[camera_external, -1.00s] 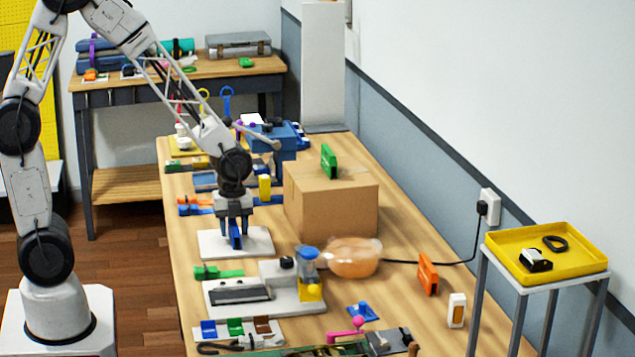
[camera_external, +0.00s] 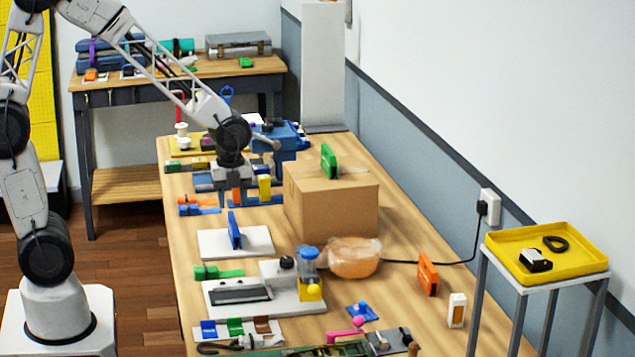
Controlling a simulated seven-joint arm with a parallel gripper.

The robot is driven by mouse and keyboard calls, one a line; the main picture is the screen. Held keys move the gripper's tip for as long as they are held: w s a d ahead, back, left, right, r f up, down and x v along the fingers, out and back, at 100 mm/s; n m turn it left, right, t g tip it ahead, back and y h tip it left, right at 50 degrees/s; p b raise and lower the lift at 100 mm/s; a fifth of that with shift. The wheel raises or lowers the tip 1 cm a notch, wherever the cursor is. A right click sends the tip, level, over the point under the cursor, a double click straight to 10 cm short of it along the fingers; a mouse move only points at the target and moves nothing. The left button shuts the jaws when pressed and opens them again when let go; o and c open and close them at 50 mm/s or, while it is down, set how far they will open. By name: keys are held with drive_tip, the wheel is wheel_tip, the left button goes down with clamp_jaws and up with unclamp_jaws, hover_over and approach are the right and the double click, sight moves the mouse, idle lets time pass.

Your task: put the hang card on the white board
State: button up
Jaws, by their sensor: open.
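The white board (camera_external: 262,243) lies flat on the near-left part of the long wooden table. A thin blue piece (camera_external: 234,231), which looks like the hang card, stands upright on it, leaning slightly. How it meets the board is too small to tell. My gripper (camera_external: 236,197) is open, pointing down, above and apart from the blue piece. A small orange patch shows between its fingers, seemingly something on the table behind.
A cardboard box (camera_external: 330,212) with a green piece (camera_external: 329,160) on top stands right of the board. A grey-white fixture (camera_external: 285,290) and a green part (camera_external: 218,272) lie in front. A blue vise-like block (camera_external: 280,138) is behind.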

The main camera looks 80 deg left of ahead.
sight(232, 219)
drive_tip(key=shift+r, duration=2.25)
drive_tip(key=shift+r, duration=0.1)
drive_tip(key=s+d+r+n+t, duration=0.1)
drive_tip(key=s+d+r+n, duration=0.2)
drive_tip(key=s+n, duration=0.3)
drive_tip(key=s+d+r+n, duration=0.2)
drive_tip(key=s+r+n, duration=0.2)
drive_tip(key=s+n, duration=0.2)
drive_tip(key=s+d+r+n+t, duration=0.1)
drive_tip(key=s+d+r+n, duration=0.2)
drive_tip(key=s, duration=0.5)
drive_tip(key=r+n, duration=0.1)
drive_tip(key=n, duration=0.1)
drive_tip(key=shift+s+d+r+n+t, duration=0.2)
drive_tip(key=shift+s+d+n+t, duration=0.1)
drive_tip(key=shift+n, duration=0.1)
